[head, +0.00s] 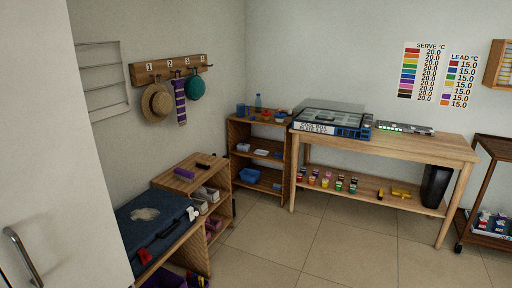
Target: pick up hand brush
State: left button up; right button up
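I cannot clearly make out a hand brush. A small dark object (203,165) and a purple block-like object (184,173) lie on top of the low wooden cabinet (168,181) against the left wall. Either may be the brush; both are too small to tell. Neither of my grippers shows in the head view.
Hats and a striped scarf (180,98) hang above from a numbered rack (168,70). A wooden table (430,146) stands at the back right. A white door (95,130) fills the near left. The tiled floor (320,245) is clear.

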aim_at(182, 174)
jog(key=i, duration=1.55)
jog(key=i+u, duration=0.3)
jog(key=i, duration=0.4)
jog(key=i+l+u, duration=0.1)
jog(key=i+u, duration=0.2)
jog(key=i, duration=0.4)
